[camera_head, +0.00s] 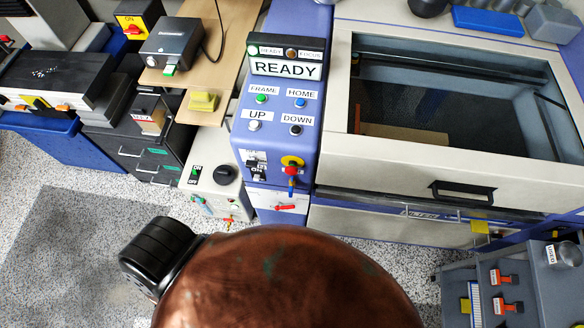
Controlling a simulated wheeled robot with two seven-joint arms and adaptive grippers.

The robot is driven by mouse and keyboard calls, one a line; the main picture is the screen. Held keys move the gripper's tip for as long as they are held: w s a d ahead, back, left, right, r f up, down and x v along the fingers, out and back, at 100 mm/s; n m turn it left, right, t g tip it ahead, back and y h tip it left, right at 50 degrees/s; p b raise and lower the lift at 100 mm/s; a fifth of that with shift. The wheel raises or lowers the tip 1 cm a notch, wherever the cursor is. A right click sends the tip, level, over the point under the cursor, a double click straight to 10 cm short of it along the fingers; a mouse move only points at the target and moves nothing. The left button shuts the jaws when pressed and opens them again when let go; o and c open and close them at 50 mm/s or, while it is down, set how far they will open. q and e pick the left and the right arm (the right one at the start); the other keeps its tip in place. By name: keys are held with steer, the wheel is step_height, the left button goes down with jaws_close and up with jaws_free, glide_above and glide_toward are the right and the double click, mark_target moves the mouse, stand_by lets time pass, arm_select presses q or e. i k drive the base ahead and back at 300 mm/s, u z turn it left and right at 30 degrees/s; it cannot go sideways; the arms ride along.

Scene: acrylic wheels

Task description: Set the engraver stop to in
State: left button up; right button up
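The engraver (322,165) stands at the right with a blue control column. Low on that column is the engraver stop (292,163), a small red button on a yellow round plate. It is too small to tell whether it is in or out. A small red and blue piece (291,182) hangs just below it and partly overlaps its lower edge. Neither of my grippers is in view. A rounded copper-coloured surface and a black ribbed part at the bottom centre hide the floor there.
Above the stop are UP (254,125), DOWN (296,130), FRAME and HOME buttons and a READY display (286,69). Left of the column is a white box (215,183) with a black knob. A grey cabinet (549,285) stands at lower right. Speckled floor is clear at left.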

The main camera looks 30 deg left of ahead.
mark_target(291, 170)
steer(key=z, duration=1.55)
steer(key=k, duration=1.7)
steer(key=u, duration=2.15)
